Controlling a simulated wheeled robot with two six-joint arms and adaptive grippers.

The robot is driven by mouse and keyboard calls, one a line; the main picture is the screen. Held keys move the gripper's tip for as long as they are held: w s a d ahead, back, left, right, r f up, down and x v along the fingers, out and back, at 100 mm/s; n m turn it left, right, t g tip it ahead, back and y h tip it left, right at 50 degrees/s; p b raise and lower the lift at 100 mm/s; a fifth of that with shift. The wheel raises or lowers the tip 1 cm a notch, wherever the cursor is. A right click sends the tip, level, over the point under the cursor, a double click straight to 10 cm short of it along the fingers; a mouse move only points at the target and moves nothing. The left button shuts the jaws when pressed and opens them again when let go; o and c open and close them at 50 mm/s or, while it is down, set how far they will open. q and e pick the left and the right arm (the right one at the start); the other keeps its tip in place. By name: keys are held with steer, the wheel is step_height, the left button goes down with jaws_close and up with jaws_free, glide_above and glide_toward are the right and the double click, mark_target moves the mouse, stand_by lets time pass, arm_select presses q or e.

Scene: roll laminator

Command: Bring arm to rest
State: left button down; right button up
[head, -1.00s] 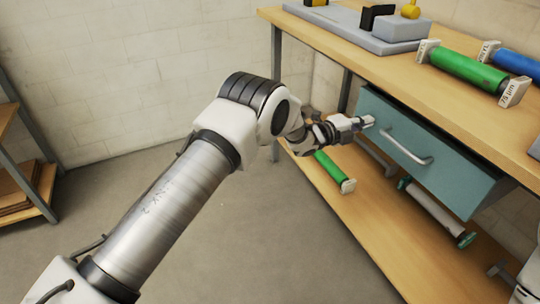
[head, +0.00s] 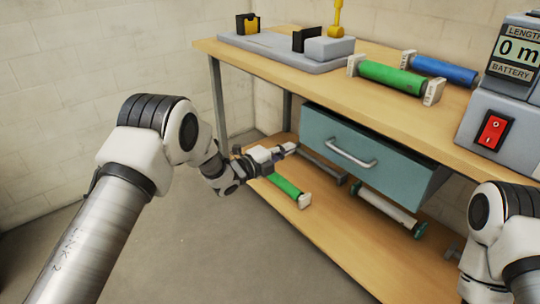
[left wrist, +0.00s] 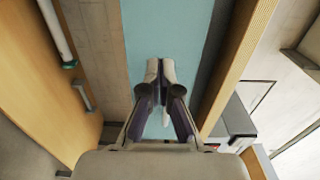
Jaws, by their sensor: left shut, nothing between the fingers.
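My left arm reaches in from the left in the head view. My left gripper (head: 290,148) is shut and empty, close to the left edge of the teal drawer (head: 335,137) under the bench top. The drawer stands partly out and has a metal bar handle (head: 350,153). In the left wrist view, the closed fingers (left wrist: 160,70) show in front of a teal surface (left wrist: 170,30); I cannot tell whether they touch it. My right arm (head: 495,235) shows at the lower right, but its gripper is out of view.
The wooden bench (head: 290,76) carries a green roll (head: 392,77), a blue roll (head: 443,69), a grey fixture (head: 285,52) and a machine with a red switch (head: 493,131). The lower shelf (head: 310,235) holds another green roll (head: 287,186) and a white roll (head: 387,208). Open floor lies left.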

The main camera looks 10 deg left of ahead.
arm_select(q)
steer(key=s+a+f+n+g+y, duration=0.3)
steer(key=s+f+n, duration=0.2)
steer(key=s+f, duration=0.55)
steer(key=s+a+f+n+g+y, duration=0.25)
steer(key=s+f+n, duration=0.25)
steer(key=s+f, duration=0.55)
steer(key=s+a+f+n+g+y, duration=0.35)
steer(key=s+f, duration=0.45)
steer(key=s, duration=0.4)
steer(key=s+a+n+g+y, duration=0.1)
steer(key=s+a+n+g, duration=0.15)
steer(key=s+n, duration=0.45)
steer(key=s+a+n+g+y, duration=0.1)
steer(key=s+a+n+g, duration=0.2)
steer(key=s, duration=0.8)
step_height(320, 180, up, 19)
steer(key=d+n+p, duration=0.1)
steer(key=n+p, duration=0.1)
steer(key=p, duration=1.7)
steer(key=shift+p, duration=0.3)
